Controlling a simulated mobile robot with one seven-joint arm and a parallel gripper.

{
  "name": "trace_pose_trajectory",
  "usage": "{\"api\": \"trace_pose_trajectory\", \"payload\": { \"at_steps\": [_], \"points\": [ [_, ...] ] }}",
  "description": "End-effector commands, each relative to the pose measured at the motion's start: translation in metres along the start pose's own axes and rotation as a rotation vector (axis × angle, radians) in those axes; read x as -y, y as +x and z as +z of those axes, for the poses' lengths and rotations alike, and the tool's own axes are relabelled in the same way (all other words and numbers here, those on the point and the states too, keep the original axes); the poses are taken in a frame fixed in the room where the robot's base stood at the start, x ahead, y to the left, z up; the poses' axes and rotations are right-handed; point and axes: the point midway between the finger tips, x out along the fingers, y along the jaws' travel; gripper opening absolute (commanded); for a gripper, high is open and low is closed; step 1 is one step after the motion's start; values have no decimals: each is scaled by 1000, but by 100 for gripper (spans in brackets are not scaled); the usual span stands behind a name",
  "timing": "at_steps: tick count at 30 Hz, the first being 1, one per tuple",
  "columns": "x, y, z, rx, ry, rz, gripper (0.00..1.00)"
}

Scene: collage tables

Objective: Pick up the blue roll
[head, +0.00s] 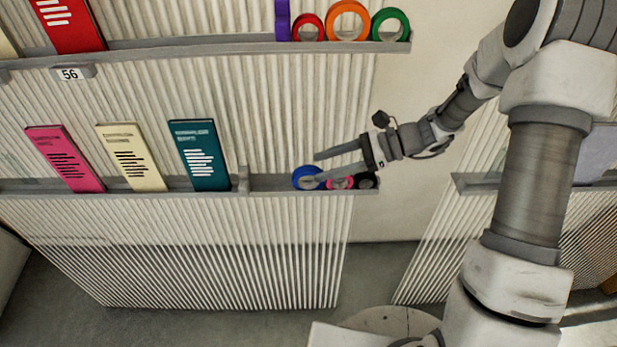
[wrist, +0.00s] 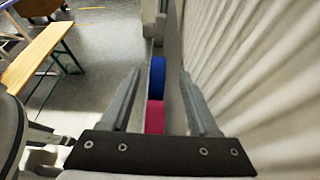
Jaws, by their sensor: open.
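The blue roll (head: 302,179) stands on the lower shelf's narrow ledge in the head view, at the left end of a short row of rolls. It also shows in the wrist view (wrist: 157,76), just beyond the pink roll (wrist: 155,117), seen edge-on between the fingers. My gripper (head: 318,167) is open. It reaches in from the right, with its fingertips at the blue roll in the head view. In the wrist view, my fingers (wrist: 160,73) lie on either side of the row of rolls. I cannot tell whether they touch the blue roll.
Beside the blue roll are a pink roll (head: 340,183) and a black roll (head: 366,181). A teal booklet (head: 199,155) stands farther left, past a small divider (head: 243,179). The ribbed panel (wrist: 255,75) is close to my right finger. Red, orange and green rolls stand above.

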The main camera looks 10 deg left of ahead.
Motion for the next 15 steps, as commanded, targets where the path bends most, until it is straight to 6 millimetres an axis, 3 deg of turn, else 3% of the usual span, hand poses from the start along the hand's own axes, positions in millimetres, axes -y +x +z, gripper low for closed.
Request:
{"api": "trace_pose_trajectory", "payload": {
  "at_steps": [7,15],
  "points": [
    [-4,37,2,1,0,5,61],
    [-4,43,2,0,1,1,61]
  ]
}}
